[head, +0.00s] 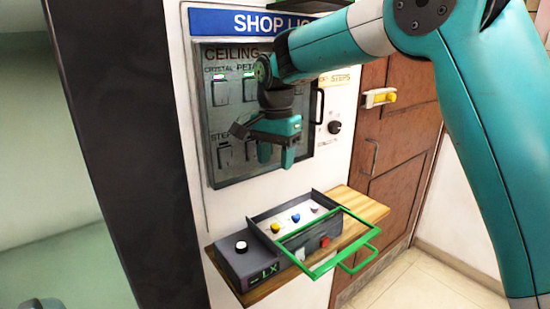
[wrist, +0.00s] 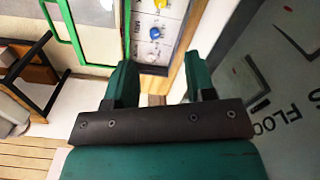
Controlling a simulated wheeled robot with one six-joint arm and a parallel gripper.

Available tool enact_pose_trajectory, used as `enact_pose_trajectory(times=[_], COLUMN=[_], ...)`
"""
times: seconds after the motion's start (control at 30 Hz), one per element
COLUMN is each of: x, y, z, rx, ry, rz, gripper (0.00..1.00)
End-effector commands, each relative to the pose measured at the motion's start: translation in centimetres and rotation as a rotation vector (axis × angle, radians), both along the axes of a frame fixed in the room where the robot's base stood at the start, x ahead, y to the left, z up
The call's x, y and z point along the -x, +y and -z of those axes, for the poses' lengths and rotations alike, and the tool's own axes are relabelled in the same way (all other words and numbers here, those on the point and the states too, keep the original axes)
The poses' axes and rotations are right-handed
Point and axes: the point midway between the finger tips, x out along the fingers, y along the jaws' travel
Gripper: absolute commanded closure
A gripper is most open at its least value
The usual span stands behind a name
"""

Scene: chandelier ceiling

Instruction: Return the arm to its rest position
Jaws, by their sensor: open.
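My gripper (head: 277,152) hangs in front of the grey switch panel (head: 210,165) in the head view, with its fingers pointing down. In the wrist view my gripper (wrist: 150,92) shows two green fingers spread apart, with nothing between them. My teal arm reaches in from the upper right and bends down to the wrist. The gripper is above the control box (head: 257,264) and apart from it. The arm hides part of the panel and of the blue sign.
The control box, with coloured knobs and an open green-framed cover (head: 352,263), sits on a wooden shelf (head: 362,203). A brown door (head: 392,150) with a yellow-and-white latch (head: 379,97) stands at right. A dark column (head: 120,150) is at left. Tiled floor (head: 425,285) is open at lower right.

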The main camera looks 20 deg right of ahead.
Motion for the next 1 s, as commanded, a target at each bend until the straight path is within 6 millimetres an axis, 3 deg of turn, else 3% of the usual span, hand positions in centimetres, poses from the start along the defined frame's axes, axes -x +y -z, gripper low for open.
enact_pose_trajectory(times=[0.33,0.47,0.57,0.7,0.9,1.0], x=[0.0,1.3,4.5,11.9,23.2,27.3], y=[0.0,0.2,0.7,1.8,3.3,3.8], z=[0.0,-0.4,-1.0,-1.4,-0.1,0.7], rx=[0.0,-0.011,-0.037,-0.104,-0.213,-0.253], ry=[0.0,-0.007,-0.025,-0.071,-0.173,-0.222], rz=[-0.001,-0.075,-0.255,-0.64,-1.151,-1.324], gripper=[0.5,0.5,0.5,0.5,0.5,0.5])
